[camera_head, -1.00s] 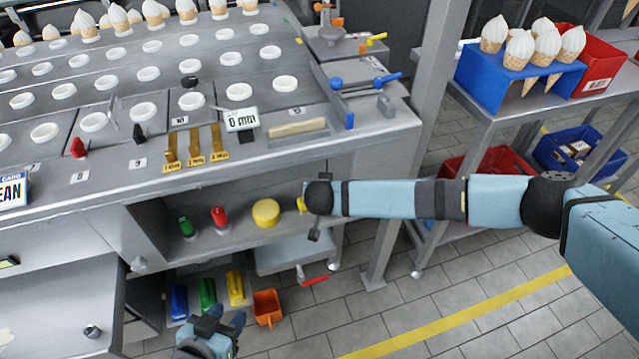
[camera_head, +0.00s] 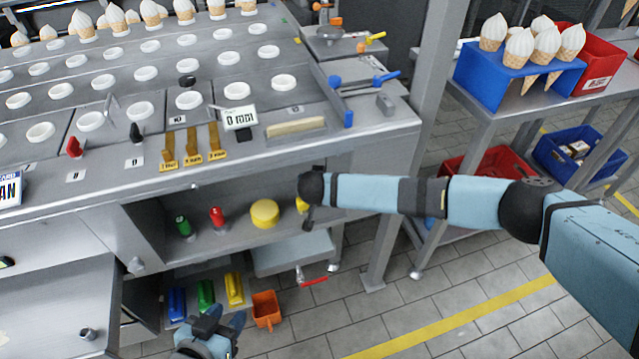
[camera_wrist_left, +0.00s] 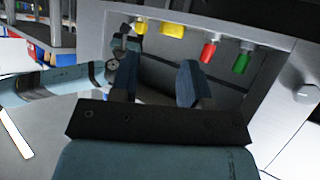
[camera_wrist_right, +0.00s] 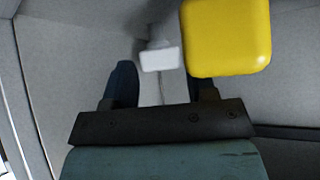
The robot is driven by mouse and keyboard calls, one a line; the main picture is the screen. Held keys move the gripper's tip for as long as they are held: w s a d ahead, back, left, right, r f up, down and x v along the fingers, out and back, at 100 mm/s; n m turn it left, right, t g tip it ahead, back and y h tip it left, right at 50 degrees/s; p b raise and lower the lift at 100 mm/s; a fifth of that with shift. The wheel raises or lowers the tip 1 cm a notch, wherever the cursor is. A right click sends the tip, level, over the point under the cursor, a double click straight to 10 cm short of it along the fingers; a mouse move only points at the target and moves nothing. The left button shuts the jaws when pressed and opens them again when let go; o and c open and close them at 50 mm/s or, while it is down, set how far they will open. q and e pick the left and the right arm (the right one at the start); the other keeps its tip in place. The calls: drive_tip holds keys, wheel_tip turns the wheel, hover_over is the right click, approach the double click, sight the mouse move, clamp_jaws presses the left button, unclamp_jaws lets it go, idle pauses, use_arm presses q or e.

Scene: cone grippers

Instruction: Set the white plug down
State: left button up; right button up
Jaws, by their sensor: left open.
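The white plug (camera_wrist_right: 160,58) shows in the right wrist view as a small pale block in the grey compartment, by a grey base. It lies in line with the gap between the fingers of my right gripper (camera_wrist_right: 162,85). Those fingers are spread about as wide as the left ones; contact with the plug is not visible. In the head view the right fingers and the white plug are hidden behind my right wrist and the shelf. My left gripper (camera_head: 222,318) is open and empty, low in front of the bench; its spread fingers also show in the left wrist view (camera_wrist_left: 158,75).
A yellow block (camera_wrist_right: 228,38) is close beside my right finger and covers part of it. The shelf also holds a round yellow piece (camera_head: 265,213), a red plug (camera_head: 217,217) and a green plug (camera_head: 183,226). An orange bin (camera_head: 267,310) is below. Shelf walls surround the right gripper.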

use_arm(q)
drive_tip(key=shift+r, duration=0.1)
use_arm(e)
drive_tip(key=shift+r, duration=0.1)
drive_tip(key=shift+s+r, duration=0.15)
drive_tip(key=shift+r, duration=0.1)
use_arm(q)
drive_tip(key=shift+s+a+p, duration=0.1)
drive_tip(key=shift+a+p, duration=0.15)
drive_tip(key=shift+p, duration=0.85)
use_arm(e)
drive_tip(key=v, duration=1.1)
drive_tip(key=shift+s+r, duration=0.15)
drive_tip(key=shift+s, duration=0.05)
